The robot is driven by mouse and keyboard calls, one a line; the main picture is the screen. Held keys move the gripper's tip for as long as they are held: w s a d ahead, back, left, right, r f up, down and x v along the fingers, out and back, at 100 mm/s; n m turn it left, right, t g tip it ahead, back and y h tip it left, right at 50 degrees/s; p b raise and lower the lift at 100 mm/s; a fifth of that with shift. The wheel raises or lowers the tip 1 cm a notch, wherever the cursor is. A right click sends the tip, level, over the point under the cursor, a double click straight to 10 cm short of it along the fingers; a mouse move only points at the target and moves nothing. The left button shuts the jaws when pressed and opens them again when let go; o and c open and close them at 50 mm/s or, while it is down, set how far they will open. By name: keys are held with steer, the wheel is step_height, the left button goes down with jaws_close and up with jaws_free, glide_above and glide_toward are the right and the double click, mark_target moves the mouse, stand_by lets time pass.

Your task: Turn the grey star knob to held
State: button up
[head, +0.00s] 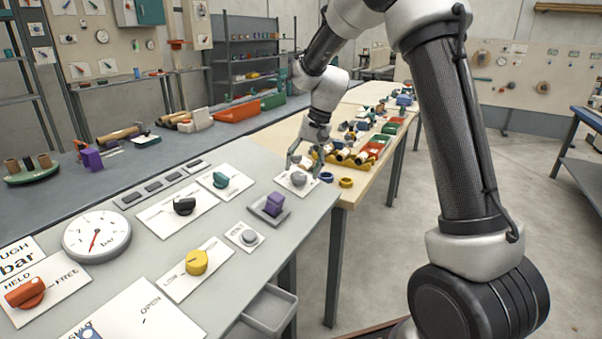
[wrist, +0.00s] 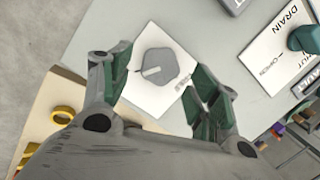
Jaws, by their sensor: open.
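The grey star knob (head: 298,179) sits on a white plate near the far right corner of the grey panel table. In the wrist view the knob (wrist: 166,67) has a pale pointer line, and small lettering on its plate is too blurred to read. My gripper (head: 305,164) is over the knob, pointing down. In the wrist view my gripper (wrist: 164,86) is open, with one green-padded finger on each side of the knob. No contact shows between the pads and the knob. The knob's far side is partly hidden in the head view.
A purple block knob (head: 273,204), a teal knob (head: 221,180) and a round grey button (head: 250,237) are nearby. A yellow knob (head: 197,262), a red knob (head: 25,292) and a gauge (head: 96,236) stand farther left. Yellow and blue rings lie on the wooden table (head: 351,205).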

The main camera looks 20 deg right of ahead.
steer(key=v, duration=0.9)
steer(key=shift+r, duration=0.1)
steer(key=s+d+r+n+t+h, duration=0.1)
steer(key=s+d, duration=0.2)
steer(key=s, duration=0.8)
steer(key=s+d+r+n+t+h, duration=0.1)
steer(key=s+d, duration=0.3)
steer(key=s, duration=0.7)
steer(key=s+d+n+t+h, duration=0.1)
steer(key=s+d, duration=0.3)
steer(key=s, duration=0.7)
steer(key=shift+s+r+n+t, duration=0.25)
steer(key=shift+r+n+t, duration=0.15)
steer(key=shift+n, duration=0.1)
